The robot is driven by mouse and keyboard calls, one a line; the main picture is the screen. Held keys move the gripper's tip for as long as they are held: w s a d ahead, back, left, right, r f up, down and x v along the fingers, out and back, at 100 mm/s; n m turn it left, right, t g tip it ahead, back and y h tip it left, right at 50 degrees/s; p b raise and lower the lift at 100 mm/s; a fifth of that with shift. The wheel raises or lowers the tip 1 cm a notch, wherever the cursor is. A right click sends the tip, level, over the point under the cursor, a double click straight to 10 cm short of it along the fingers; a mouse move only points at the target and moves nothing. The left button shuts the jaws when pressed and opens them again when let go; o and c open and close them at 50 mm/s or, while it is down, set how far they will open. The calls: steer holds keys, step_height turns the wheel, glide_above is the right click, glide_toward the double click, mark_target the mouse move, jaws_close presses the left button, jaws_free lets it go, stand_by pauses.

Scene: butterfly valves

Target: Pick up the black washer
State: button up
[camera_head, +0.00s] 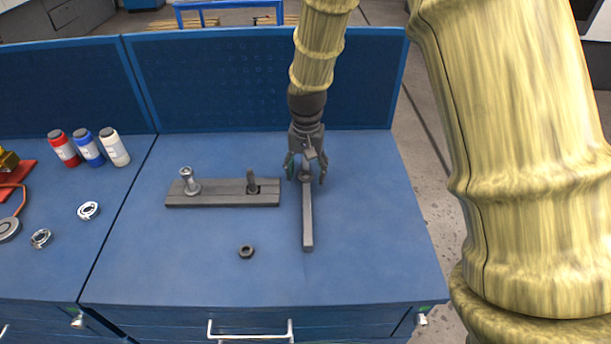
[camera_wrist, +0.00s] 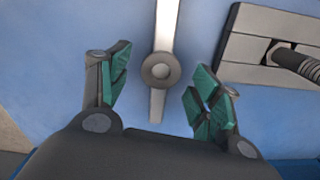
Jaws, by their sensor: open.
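In the head view the washer (camera_head: 304,177) is at the far end of the bar (camera_head: 308,225), partly hidden by my gripper. My gripper (camera_head: 306,181) is open and points down over it. In the wrist view the green-padded fingers of my gripper (camera_wrist: 160,72) are apart, one on each side of the washer, with nothing visibly held.
A grey plate (camera_head: 225,199) with a shiny bolt (camera_head: 189,182) and a dark threaded stud (camera_head: 252,182) lies left of the gripper. A dark nut-like ring (camera_head: 246,251) lies nearer the front. The right of the blue table (camera_head: 370,230) is clear.

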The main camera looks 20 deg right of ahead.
steer(key=c, duration=1.1)
steer(key=shift+c, duration=0.2)
